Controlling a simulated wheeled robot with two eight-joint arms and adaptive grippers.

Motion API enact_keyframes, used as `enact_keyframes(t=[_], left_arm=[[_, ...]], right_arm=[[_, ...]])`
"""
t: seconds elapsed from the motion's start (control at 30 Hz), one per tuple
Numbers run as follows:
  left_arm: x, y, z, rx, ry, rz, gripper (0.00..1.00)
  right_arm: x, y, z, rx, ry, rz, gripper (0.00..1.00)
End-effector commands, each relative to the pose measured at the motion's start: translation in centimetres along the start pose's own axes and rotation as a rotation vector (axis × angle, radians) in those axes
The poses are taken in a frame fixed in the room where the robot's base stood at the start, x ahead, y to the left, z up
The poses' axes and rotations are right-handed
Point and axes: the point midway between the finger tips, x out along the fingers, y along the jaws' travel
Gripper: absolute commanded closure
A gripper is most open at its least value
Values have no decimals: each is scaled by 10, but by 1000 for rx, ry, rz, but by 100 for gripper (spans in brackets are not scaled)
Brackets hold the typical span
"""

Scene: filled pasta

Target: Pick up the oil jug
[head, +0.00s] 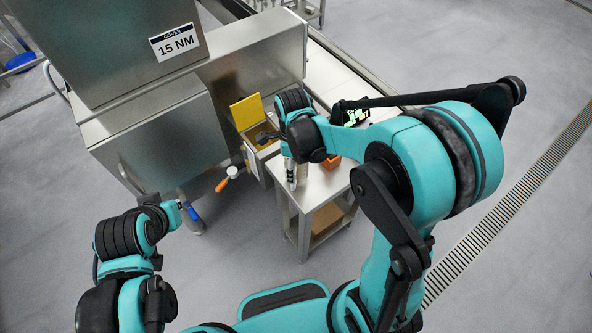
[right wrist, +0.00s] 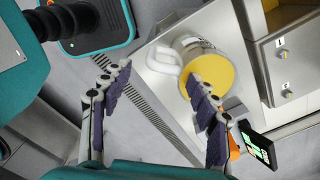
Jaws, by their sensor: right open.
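The oil jug (right wrist: 215,62) is in the right wrist view, a pale vessel with a round yellow top and a white handle (right wrist: 163,60). It stands on the small steel table (right wrist: 150,25). My right gripper (right wrist: 158,73) is open, its fingers spread, with the handle showing between the fingertips. One finger overlaps the jug's yellow top in the picture; I cannot tell whether they touch. In the head view my right gripper (head: 292,174) points down over the table, and the arm largely hides the jug. My left gripper (head: 155,200) is at lower left, far from the table, its fingers unclear.
A steel machine (head: 160,130) stands left of the table, with an orange handle (head: 222,185) and a blue handle (head: 190,211) low on its front. An orange box (head: 331,162) and a dark display (head: 350,115) are near the table's right side. Open floor lies in front.

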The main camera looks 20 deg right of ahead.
Motion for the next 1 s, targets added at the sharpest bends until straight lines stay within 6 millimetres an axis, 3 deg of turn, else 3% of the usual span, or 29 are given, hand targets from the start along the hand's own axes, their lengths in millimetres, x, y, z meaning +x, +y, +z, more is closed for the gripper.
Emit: enact_keyframes(t=[0.4, 0.7, 0.93, 1.0], left_arm=[[14, 0, 10, 0, 0, 0, 100], [14, 0, 10, 0, 0, 0, 100], [14, 0, 10, 0, 0, 0, 100], [14, 0, 10, 0, 0, 0, 100]], right_arm=[[58, 1, 1, -2, -1, -2, 40], [62, 1, 1, -3, -1, -2, 40], [61, 1, 1, -3, -1, -2, 100], [61, 1, 1, -3, -1, -2, 100]])
